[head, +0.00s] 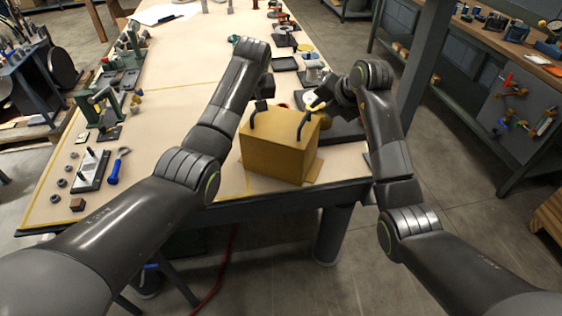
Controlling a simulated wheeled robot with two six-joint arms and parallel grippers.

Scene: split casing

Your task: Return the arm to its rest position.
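A yellow-brown box-shaped casing (280,158) stands upright near the front edge of the workbench. Two dark bent handle-like pieces show at its top, one at the left (253,116) and one at the right (303,122). My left gripper (262,104) is just above and behind the casing's left top edge, mostly hidden by its own arm. My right gripper (316,105) is by the casing's right top edge, with a small yellow part at its tip. I cannot tell whether either gripper touches the casing or is open.
The workbench (180,100) has free room left of my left arm. Green tool stands (102,100), a dark plate with pegs (92,170) and a blue-handled tool (114,170) lie at its left. Several small parts line its far right side. Another bench (500,40) stands at the right.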

